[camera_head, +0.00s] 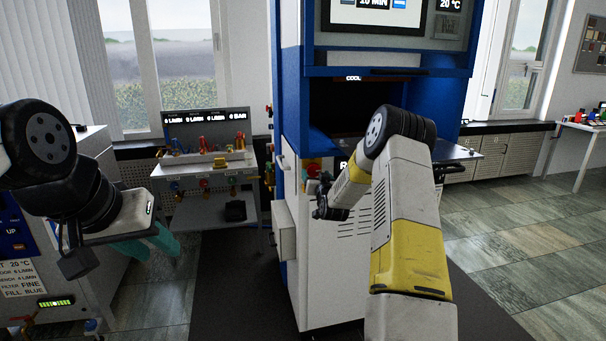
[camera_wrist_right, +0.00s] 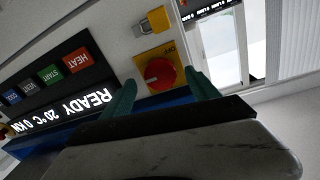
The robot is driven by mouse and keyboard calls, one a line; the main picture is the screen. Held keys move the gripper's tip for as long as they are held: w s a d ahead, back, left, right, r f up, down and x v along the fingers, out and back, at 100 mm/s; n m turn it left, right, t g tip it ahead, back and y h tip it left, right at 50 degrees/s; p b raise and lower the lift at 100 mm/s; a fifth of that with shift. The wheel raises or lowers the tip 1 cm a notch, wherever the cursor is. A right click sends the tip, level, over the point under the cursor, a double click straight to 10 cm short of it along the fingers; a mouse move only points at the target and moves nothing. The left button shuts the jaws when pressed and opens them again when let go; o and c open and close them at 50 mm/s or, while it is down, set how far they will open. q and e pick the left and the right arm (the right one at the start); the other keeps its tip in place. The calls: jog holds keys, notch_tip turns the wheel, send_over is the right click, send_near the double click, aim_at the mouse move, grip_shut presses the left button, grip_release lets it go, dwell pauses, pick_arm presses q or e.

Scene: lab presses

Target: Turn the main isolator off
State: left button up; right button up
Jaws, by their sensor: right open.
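In the head view the knob (camera_head: 312,169) shows small and partly covered on the front of the blue and white press. My right gripper (camera_wrist_right: 162,88) is open, with its teal fingertips to either side of the knob in the picture. I cannot tell whether they touch it.
A yellow padlock-like part (camera_wrist_right: 153,21) sits beside the isolator plate. HEAT, START and other buttons (camera_wrist_right: 50,75) and a READY display (camera_wrist_right: 65,113) lie to its left. A bench with valves (camera_head: 205,165) stands behind, left of the press. Floor at right is clear.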

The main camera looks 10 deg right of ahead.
aim_at(313, 169)
jog(key=shift+w, duration=1.25)
jog(key=c, duration=1.4)
jog(key=shift+o, duration=0.2)
